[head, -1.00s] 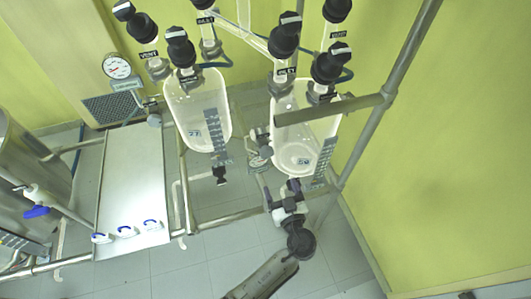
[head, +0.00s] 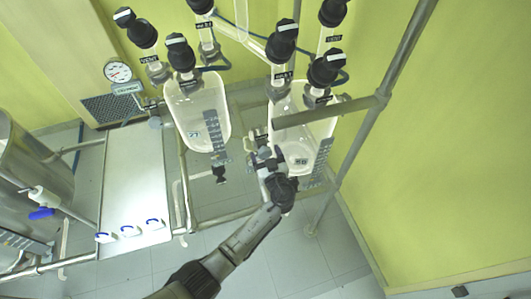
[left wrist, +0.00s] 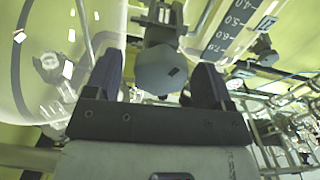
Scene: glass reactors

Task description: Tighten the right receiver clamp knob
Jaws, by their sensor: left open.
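The right glass receiver (head: 303,128) hangs in the metal frame, with a graduated scale on its side. My left gripper (head: 264,158) is at its lower left side in the head view, and the arm reaches up from the bottom. In the left wrist view, a dark grey knob (left wrist: 163,70), apparently the clamp knob, sits between the two open fingers of my left gripper (left wrist: 157,80). Gaps show on both sides of it, and I cannot tell whether either finger touches it. In the head view the gripper hides the knob. My right gripper is not in view.
The left receiver (head: 198,118) hangs beside the right one. A horizontal frame bar (head: 325,111) crosses in front of the right receiver. A white panel (head: 135,185) and a steel vessel (head: 30,165) stand to the left. The floor at lower right is mostly clear.

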